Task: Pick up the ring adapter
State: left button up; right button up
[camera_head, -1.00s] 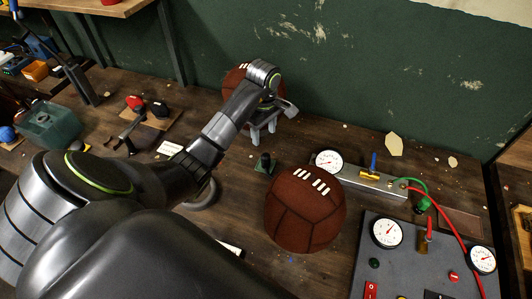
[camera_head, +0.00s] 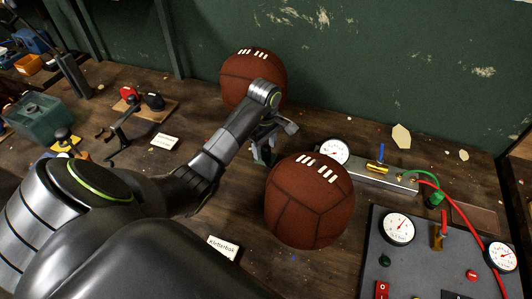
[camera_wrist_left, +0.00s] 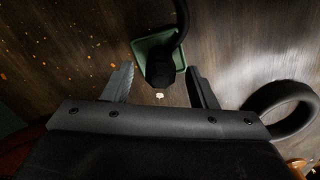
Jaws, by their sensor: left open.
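A small black cylindrical piece (camera_wrist_left: 160,70) sits on a green square base (camera_wrist_left: 150,42); it may be the ring adapter, but I cannot tell for sure. A black ring (camera_wrist_left: 285,108) also shows at the right of the left wrist view. My left gripper (camera_head: 264,156) points down between the two brown leather balls. In the left wrist view its open fingers (camera_wrist_left: 160,72) frame the black piece, with nothing held. In the head view the gripper largely hides the piece and its base. My right gripper is not in view.
One leather ball (camera_head: 309,200) stands close right of the gripper, another (camera_head: 250,72) behind it. A gauge manifold (camera_head: 370,170) and a gauge panel (camera_head: 400,260) stand on the right. A label card (camera_head: 223,248) lies in front. A green bin (camera_head: 38,118) stands at the left.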

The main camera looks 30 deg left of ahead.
pick_arm(q)
jog(key=shift+f, duration=0.65)
jog(key=c, duration=1)
